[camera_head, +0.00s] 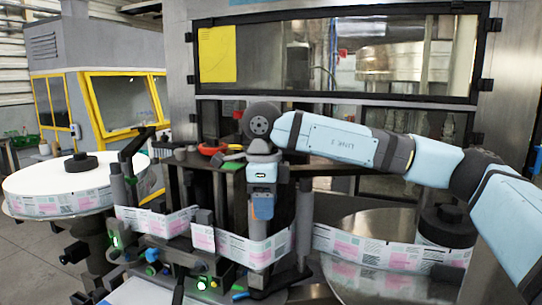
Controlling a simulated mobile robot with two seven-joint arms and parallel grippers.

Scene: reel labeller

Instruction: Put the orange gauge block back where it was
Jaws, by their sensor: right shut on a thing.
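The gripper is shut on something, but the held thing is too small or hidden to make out. I cannot pick out the orange gauge block for certain in the head view. My left gripper is not in view.
A white reel (40,181) stands at the left and a steel turntable (370,285) at the right. The label web (160,222) runs between them past rollers. A dark shelf behind holds a red-orange ring-shaped item (212,149). A windowed cabinet (180,60) closes off the back.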

